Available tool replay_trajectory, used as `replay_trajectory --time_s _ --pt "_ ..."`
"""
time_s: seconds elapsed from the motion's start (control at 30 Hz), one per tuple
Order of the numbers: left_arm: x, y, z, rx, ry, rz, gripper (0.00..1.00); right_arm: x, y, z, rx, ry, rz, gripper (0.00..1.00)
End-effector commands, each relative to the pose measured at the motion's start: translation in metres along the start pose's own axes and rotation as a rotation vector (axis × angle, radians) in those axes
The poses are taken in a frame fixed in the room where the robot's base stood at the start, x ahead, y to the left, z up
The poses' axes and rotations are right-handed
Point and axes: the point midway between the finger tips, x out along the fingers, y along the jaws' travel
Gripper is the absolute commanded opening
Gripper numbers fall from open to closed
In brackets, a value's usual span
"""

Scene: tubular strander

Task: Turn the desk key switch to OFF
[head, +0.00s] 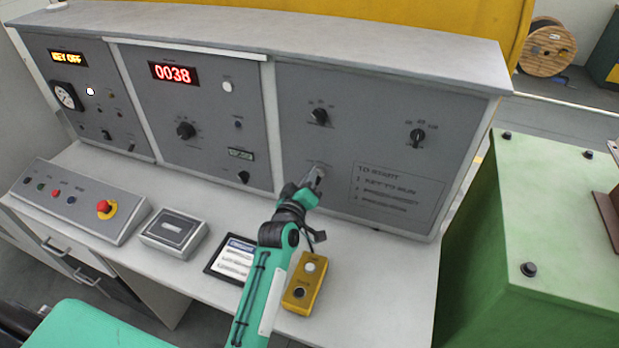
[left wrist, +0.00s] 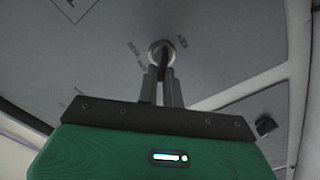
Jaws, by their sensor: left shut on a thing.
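The key switch (left wrist: 161,50) is a round metal lock on the grey desk panel, with small labels around it. In the head view the key switch (head: 320,167) is on the right-hand panel, low and left of the printed start instructions, and is largely hidden by my gripper. My left gripper (head: 314,177) reaches up to it from below. In the left wrist view both fingers of my left gripper (left wrist: 162,74) are closed on the dark key at the lock. The key's exact angle is hard to tell. The amber display (head: 68,57) reads KEY OFF.
A dark knob (head: 319,116) is above the key switch and another knob (head: 417,136) is to its right. A yellow button box (head: 304,283) and a tablet (head: 232,257) lie on the desktop beside my forearm. A red emergency stop (head: 105,207) is at left.

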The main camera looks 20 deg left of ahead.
Motion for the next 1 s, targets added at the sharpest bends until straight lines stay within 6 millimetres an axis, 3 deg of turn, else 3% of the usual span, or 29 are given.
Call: replay_trajectory --time_s 0.37,0.5,0.83,1.0 --pt "0.0 0.0 -0.001 -0.008 0.002 0.001 0.0 0.0 -0.002 -0.001 0.001 0.0 -0.002 0.36" --pt "0.0 0.0 -0.001 -0.008 0.001 0.001 0.29 0.0 -0.003 -0.001 0.001 0.001 -0.003 0.36" --pt "-0.002 -0.001 0.0 -0.006 0.0 0.0 0.29 0.001 -0.003 0.0 0.001 0.0 -0.003 0.36" --pt "-0.018 -0.002 0.002 -0.006 0.0 -0.001 0.29 0.007 -0.003 0.0 0.001 0.0 -0.003 0.36"
